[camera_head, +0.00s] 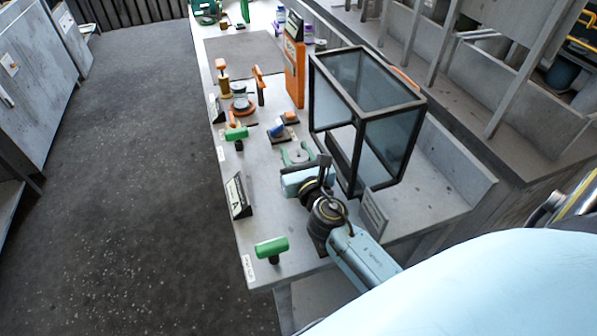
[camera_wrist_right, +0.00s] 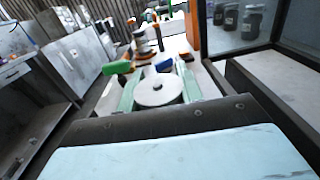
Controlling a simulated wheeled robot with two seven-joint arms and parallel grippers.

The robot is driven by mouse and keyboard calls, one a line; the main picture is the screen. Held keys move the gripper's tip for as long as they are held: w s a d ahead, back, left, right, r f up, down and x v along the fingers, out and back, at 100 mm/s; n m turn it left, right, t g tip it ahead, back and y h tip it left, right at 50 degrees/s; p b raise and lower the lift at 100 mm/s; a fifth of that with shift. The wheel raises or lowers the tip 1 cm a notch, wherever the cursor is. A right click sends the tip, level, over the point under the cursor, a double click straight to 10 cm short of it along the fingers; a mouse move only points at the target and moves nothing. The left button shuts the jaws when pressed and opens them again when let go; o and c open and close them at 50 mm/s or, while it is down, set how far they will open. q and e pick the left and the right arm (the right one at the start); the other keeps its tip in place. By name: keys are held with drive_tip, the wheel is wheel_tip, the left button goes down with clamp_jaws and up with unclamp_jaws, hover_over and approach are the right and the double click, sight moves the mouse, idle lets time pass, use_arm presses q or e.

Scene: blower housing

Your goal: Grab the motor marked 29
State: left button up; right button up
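My right gripper (camera_head: 298,153) is over the table, and its two pale green fingers are spread apart. A round, light grey disc-shaped part with a dark centre (camera_wrist_right: 158,90) sits between the fingers in the right wrist view; it also shows in the head view (camera_head: 298,156). It looks like the top of a motor, but I can read no 29 on it. The fingers lie close on both sides of it; I cannot tell whether they touch it. A grey cylinder on an orange base (camera_head: 240,98) stands farther along the table. My left gripper is not in view.
A black-framed glass case (camera_head: 366,105) stands right of my right gripper. Green-handled pieces (camera_head: 271,247) (camera_head: 237,133) stand along the table's left side near a sign marked A (camera_head: 237,195). An orange box (camera_head: 294,72) stands behind. The floor to the left is clear.

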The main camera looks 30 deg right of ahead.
clamp_jaws()
drive_tip(key=shift+r, duration=0.15)
